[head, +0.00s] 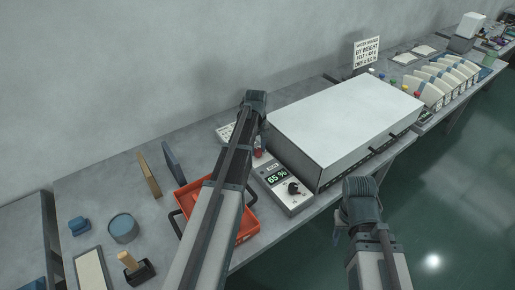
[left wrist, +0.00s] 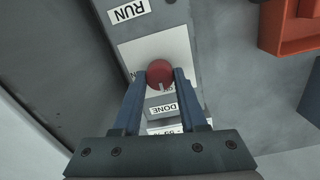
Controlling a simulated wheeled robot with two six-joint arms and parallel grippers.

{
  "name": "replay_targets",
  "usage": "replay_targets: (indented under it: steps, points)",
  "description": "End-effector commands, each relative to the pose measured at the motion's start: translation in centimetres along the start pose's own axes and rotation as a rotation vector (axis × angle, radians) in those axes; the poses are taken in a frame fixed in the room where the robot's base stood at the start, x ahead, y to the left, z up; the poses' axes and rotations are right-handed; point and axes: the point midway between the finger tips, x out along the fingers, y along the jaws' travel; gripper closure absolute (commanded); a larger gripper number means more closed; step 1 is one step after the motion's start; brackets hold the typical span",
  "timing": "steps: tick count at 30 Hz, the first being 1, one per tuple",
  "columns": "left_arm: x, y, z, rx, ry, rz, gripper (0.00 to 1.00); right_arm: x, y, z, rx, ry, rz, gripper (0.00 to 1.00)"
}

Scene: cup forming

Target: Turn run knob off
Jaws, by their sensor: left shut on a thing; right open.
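The red knob (left wrist: 160,73) sits on a pale plate (left wrist: 184,47) of a grey panel in the left wrist view, with RUN (left wrist: 130,11) and DONE (left wrist: 163,110) labels near it. A white mark shows on the knob's edge. My left gripper (left wrist: 159,76) is shut on the knob, one blue finger on each side.
The control box (head: 301,203) has a 65 % display and a black knob. A large white-topped box (head: 345,118) stands right of it. An orange tray (head: 250,221) lies under my left arm.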

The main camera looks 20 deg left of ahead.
Motion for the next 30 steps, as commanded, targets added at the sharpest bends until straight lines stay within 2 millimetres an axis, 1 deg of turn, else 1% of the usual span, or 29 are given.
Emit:
replay_targets:
  steps: [7, 20, 21, 25, 26, 30]
  points:
    - [0.01, 0.0, 0.05, -0.046, 0.001, 0.0, 1.0, 0.01, 0.0, 0.0, 0.0, 0.0, 0.0, 0.5]
    - [0.01, -0.01, 0.05, -0.052, 0.001, 0.0, 1.0, 0.01, 0.0, 0.0, 0.0, 0.0, 0.0, 0.5]
    - [0.01, -0.01, 0.05, -0.052, 0.001, 0.0, 0.53, 0.01, 0.0, 0.0, 0.0, 0.0, 0.0, 0.5]
    - [0.01, -0.01, 0.03, -0.051, 0.001, 0.0, 0.3, 0.01, 0.0, 0.0, 0.0, 0.0, 0.0, 0.5]
    - [0.01, -0.01, 0.03, -0.051, 0.001, 0.0, 0.28, 0.01, 0.0, 0.0, 0.0, 0.0, 0.0, 0.5]
    - [0.0, 0.0, 0.02, -0.051, 0.001, 0.0, 0.28, 0.01, 0.0, 0.0, 0.0, 0.0, 0.0, 0.5]
